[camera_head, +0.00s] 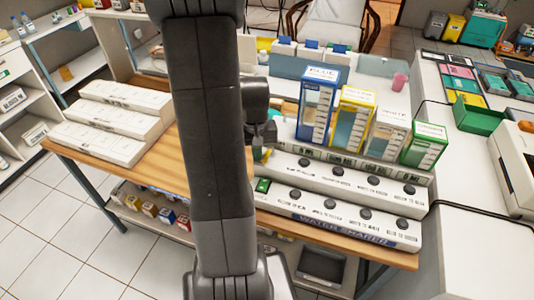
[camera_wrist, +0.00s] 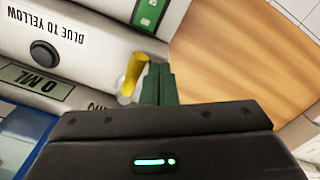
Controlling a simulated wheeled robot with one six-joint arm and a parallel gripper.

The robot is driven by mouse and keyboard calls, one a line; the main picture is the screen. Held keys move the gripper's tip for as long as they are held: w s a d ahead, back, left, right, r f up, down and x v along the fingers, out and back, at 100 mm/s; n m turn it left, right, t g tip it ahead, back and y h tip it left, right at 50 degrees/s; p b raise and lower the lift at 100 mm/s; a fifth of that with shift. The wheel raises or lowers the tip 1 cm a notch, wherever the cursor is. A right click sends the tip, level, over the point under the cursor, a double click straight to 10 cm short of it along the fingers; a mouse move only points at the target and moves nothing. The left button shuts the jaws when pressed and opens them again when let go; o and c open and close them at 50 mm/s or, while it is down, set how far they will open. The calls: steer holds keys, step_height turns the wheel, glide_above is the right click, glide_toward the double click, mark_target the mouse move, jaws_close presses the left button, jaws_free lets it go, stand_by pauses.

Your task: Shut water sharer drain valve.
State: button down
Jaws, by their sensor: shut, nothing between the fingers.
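The water sharer (camera_head: 375,233) is a stepped white unit on the wooden table, with rows of dark round knobs and a blue name strip. In the wrist view, its white body (camera_wrist: 98,50) shows a "BLUE TO YELLOW" knob (camera_wrist: 44,53) and a "0 ML" display (camera_wrist: 36,83). A yellow lever (camera_wrist: 135,72), apparently the drain valve's handle, sticks out at the unit's end by a partly covered "...IN" label. My gripper (camera_wrist: 157,84) is shut and empty, its dark fingers right beside the lever; contact is unclear. In the head view my gripper (camera_head: 268,137) is at the unit's left end, partly behind my arm.
Blue, yellow, white and green tall containers (camera_head: 318,103) stand along the back of the unit. White long boxes (camera_head: 110,125) lie on the table's left. Bare wood (camera_head: 178,150) shows between the boxes and my arm. A white counter (camera_head: 465,185) borders the right.

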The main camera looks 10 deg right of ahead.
mark_target(266, 160)
steer(key=shift+f, duration=0.2)
steer(key=shift+f+b, duration=0.5)
steer(key=shift+s+f, duration=0.1)
steer(key=shift+f, duration=0.05)
steer(key=shift+s+d, duration=0.35)
stand_by(0.4)
steer(key=shift+s+d+f, duration=0.1)
steer(key=shift+s+d, duration=0.2)
steer(key=shift+s, duration=0.05)
steer(key=shift+s+d+b, duration=0.1)
steer(key=shift+b, duration=0.2)
steer(key=shift+s+d, duration=0.3)
steer(key=shift+d, duration=0.15)
